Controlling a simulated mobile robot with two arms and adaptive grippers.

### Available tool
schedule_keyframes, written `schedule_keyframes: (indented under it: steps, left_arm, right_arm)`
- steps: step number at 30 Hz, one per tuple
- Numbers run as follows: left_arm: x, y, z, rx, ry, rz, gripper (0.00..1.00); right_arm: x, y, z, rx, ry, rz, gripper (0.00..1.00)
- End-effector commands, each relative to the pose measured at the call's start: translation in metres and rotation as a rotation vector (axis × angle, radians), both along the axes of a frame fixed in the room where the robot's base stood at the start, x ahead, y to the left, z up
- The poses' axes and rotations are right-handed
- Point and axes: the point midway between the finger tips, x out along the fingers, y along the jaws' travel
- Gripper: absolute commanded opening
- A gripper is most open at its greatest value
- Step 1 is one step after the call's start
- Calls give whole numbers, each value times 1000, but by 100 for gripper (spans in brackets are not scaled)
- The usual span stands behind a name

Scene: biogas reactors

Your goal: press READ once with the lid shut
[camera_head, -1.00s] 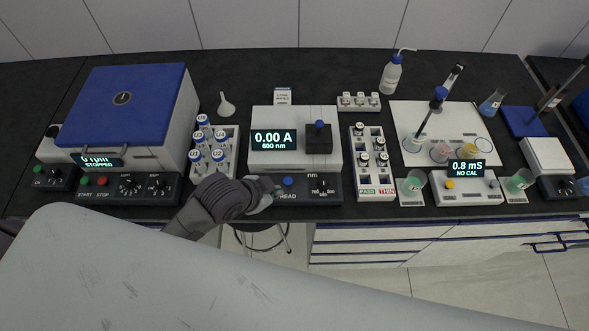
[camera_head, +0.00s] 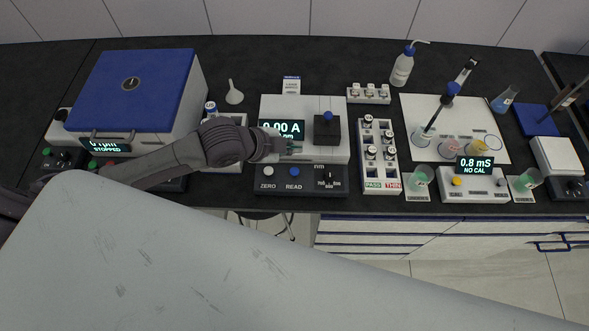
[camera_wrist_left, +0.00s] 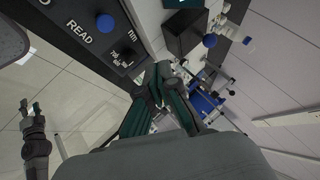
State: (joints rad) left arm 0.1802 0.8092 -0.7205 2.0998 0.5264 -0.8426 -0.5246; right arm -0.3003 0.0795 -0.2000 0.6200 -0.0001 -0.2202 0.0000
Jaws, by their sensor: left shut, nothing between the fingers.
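The photometer (camera_head: 337,155) stands mid-bench with its black lid block (camera_head: 327,131) seated on top, blue knob up; the lid looks shut. Its display (camera_head: 291,126) reads 0.00 A, the lower part hidden by my gripper. The blue READ button (camera_head: 294,187) is on the front panel, right of the white ZERO button (camera_head: 268,185). It also shows in the left wrist view (camera_wrist_left: 105,23). My left gripper (camera_head: 293,148) is shut and empty, above and behind READ, in front of the display and apart from the button. A gripper, seemingly my right (camera_wrist_left: 30,105), hangs low in the wrist view.
A vial rack (camera_head: 379,186) stands right of the photometer. Another rack (camera_head: 212,176) at its left is mostly hidden by my left arm. A blue-lidded centrifuge (camera_head: 135,88) stands further left. A conductivity meter (camera_head: 470,189) with beakers is at right.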

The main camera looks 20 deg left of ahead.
Motion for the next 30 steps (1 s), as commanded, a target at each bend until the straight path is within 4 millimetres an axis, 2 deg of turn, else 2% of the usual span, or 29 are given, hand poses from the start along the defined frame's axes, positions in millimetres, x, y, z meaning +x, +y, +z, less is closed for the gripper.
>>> schedule_keyframes:
  steps: [16,22,30]
  left_arm:
    - [0,0,-66,0,-2,-1,0]
    - [0,0,-82,0,1,-1,0]
    - [0,0,-85,-1,0,0,0]
  right_arm:
    - [0,0,-76,0,0,0,40]
    - [0,0,-80,0,0,0,40]
    - [0,0,-80,0,0,0,40]
